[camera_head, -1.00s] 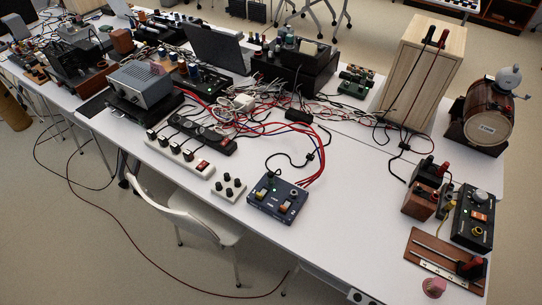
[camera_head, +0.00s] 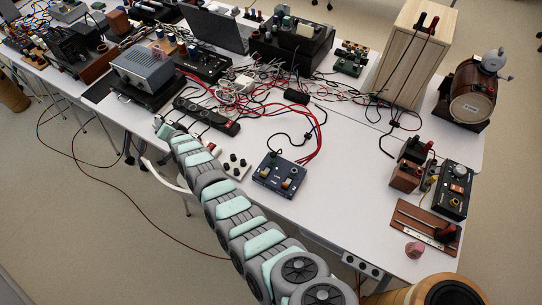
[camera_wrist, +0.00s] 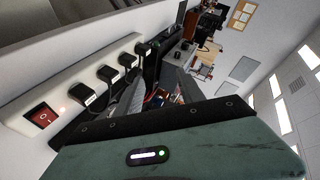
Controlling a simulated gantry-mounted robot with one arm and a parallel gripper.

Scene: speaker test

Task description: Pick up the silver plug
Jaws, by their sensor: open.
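I cannot pick out a silver plug in either view; the plugs I see look black. In the wrist view, a white power strip (camera_wrist: 65,90) with a red rocker switch holds a row of black plugs (camera_wrist: 108,74) with white labels. My gripper (camera_wrist: 158,86) is open, its two grey fingers apart, just to the right of the strip. Nothing shows clearly held between them. In the head view, my arm reaches across the table's front edge and covers most of the white strip; my gripper is at its far end (camera_head: 163,124).
A black power strip (camera_head: 207,115) lies behind my arm, beside tangled cables (camera_head: 265,85). A grey metal box (camera_head: 148,66) stands behind my gripper. A small white knob box (camera_head: 236,168) and a blue-grey control box (camera_head: 279,175) are to the right. The front-middle tabletop (camera_head: 345,205) is clear.

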